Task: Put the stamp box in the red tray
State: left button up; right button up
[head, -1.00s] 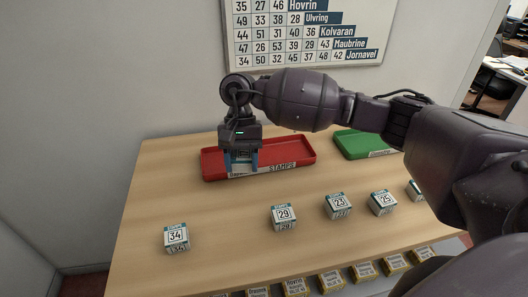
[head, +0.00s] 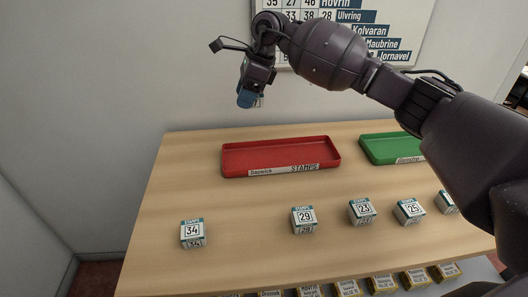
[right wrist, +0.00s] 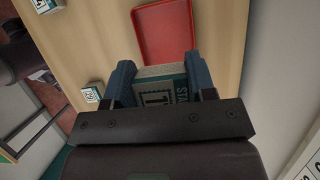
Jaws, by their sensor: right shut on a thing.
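My right gripper (head: 248,98) is raised high in front of the wall, above the back left of the counter. Its blue fingers are shut on a white and teal stamp box (right wrist: 160,86). The box shows clearly between the fingers in the right wrist view, but the fingers mostly hide it in the head view. The red tray (head: 232,161), labelled STAMPS, lies on the counter below and to the right of the gripper in the head view. It looks empty. The red tray also shows beyond the box in the right wrist view (right wrist: 165,32). My left gripper is not in view.
Stamp boxes numbered 34 (head: 192,233), 29 (head: 304,220), 23 (head: 362,211) and 25 (head: 409,211) stand along the counter, with another at the right. A green tray (head: 385,154) lies right of the red one. Several small yellow boxes line the lower front.

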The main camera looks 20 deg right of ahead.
aim_at(244, 161)
notch_tip(244, 161, down, 18)
jog(key=shift+f+b, duration=0.25)
jog(key=shift+b, duration=0.3)
jog(key=shift+f, duration=0.15)
jog(key=o, duration=1)
jog(key=shift+r, duration=0.25)
jog(key=v, duration=1.1)
jog(key=shift+d+r+p, duration=0.15)
jog(key=shift+r+p, duration=0.25)
